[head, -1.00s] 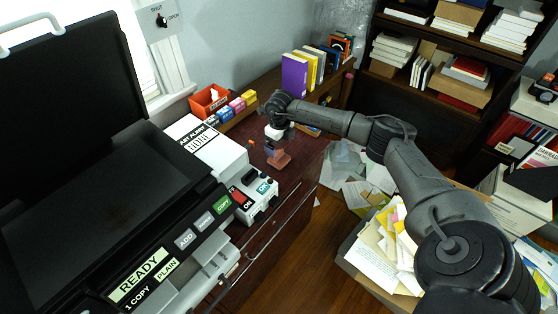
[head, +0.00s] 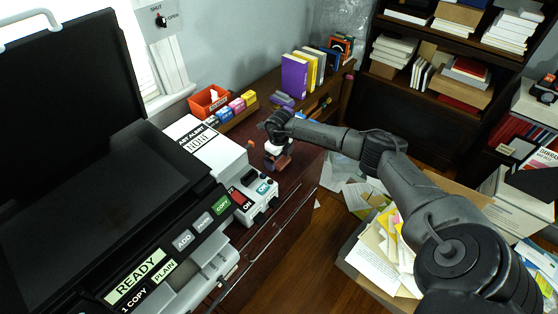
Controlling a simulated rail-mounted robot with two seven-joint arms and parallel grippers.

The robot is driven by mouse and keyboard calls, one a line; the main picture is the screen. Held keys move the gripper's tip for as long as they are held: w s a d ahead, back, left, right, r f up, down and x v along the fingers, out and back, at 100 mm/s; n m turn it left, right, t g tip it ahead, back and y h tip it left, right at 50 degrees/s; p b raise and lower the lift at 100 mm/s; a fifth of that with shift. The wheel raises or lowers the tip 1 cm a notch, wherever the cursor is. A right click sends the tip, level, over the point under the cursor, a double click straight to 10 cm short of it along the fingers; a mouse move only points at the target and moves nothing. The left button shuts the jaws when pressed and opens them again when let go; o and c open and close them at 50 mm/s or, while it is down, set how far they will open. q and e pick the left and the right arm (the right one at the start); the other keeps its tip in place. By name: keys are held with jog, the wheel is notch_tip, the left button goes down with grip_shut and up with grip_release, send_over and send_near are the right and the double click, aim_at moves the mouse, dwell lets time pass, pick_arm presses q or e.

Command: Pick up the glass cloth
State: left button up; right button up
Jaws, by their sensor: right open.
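My right gripper (head: 277,158) is over the dark wooden desktop, just beyond the copier's front-right corner. It points down and is open. A small reddish-brown object (head: 283,163) shows right at its fingers, largely covered by the gripper; I cannot tell whether they touch. I cannot pick out the glass cloth with certainty. A small purple item (head: 282,99) lies on the desk in front of the upright books, behind my right wrist; its kind is too small to tell. My left gripper is not in view.
The copier (head: 120,200) with its raised lid fills the left. An orange tray (head: 209,102) and several small coloured boxes (head: 237,106) stand behind. Upright books (head: 294,76) are at the back of the desk (head: 290,190). A paper-filled box (head: 375,262) stands on the floor to the right.

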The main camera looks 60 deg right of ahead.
aim_at(282, 159)
jog(key=shift+c, duration=0.5)
jog(key=c, duration=0.8)
jog(key=shift+r, duration=0.15)
jog(key=shift+r, duration=0.55)
jog(key=r, duration=0.1)
jog(key=s+r+p, duration=0.1)
jog(key=r, duration=0.1)
jog(key=shift+d+r, duration=0.2)
jog(key=shift+r, duration=0.05)
jog(key=s+r, duration=0.2)
jog(key=s, duration=0.1)
jog(key=s+d+r+p, duration=0.1)
jog(key=s+r, duration=0.1)
jog(key=s, duration=0.2)
jog(key=s+d+r, duration=0.1)
jog(key=s+r, duration=0.1)
jog(key=s, duration=0.1)
jog(key=shift+s+d+r, duration=0.1)
jog(key=shift+s+d, duration=0.05)
